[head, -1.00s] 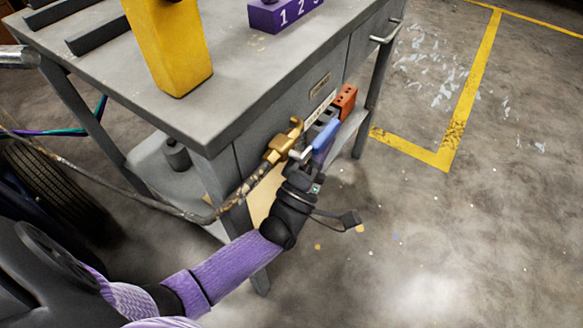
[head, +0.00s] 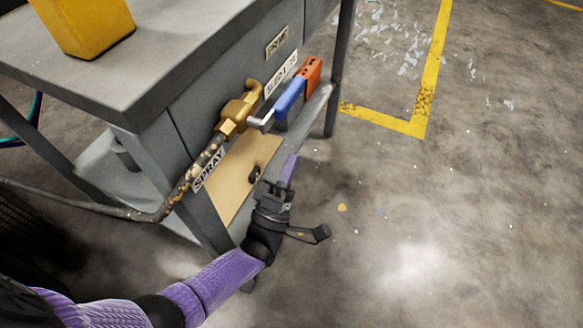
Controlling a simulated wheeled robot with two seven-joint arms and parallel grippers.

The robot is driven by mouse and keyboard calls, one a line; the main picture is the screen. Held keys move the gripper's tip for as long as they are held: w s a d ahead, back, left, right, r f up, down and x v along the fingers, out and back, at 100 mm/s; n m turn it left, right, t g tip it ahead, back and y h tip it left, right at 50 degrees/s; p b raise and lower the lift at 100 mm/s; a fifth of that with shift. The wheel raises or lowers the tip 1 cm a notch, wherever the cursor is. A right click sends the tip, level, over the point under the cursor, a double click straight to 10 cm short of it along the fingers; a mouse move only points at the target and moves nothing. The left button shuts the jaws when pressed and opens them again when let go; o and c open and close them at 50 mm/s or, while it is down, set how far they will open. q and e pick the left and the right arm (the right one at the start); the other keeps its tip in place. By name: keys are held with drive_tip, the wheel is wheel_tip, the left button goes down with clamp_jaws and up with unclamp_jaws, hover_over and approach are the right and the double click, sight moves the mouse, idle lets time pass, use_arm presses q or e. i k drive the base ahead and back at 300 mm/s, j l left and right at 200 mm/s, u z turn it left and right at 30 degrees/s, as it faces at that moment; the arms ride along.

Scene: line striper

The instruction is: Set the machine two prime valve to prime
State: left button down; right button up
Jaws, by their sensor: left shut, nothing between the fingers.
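The prime valve is a brass fitting (head: 236,115) on the side of the grey metal cart. Its lever has a grey stem and a blue grip (head: 290,97), pointing up and right along the cart side toward an orange-red block (head: 311,70). A PRIME label (head: 277,42) is above the valve and a SPRAY label (head: 209,168) is below it. My left gripper (head: 273,186) is shut and empty, below the lever and apart from it. A purple strip shows just beyond its fingers; I cannot tell what it belongs to. My right gripper is not in view.
The grey cart top (head: 190,60) carries a yellow block (head: 85,25). A worn hose (head: 130,212) runs left from the valve. A tan panel (head: 243,178) is behind my gripper. Open concrete floor with yellow lines (head: 428,85) is on the right.

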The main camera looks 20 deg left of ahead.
sight(285, 101)
drive_tip(key=k+l, duration=0.25)
drive_tip(key=k, duration=0.25)
drive_tip(key=k+l, duration=0.2)
drive_tip(key=k, duration=0.25)
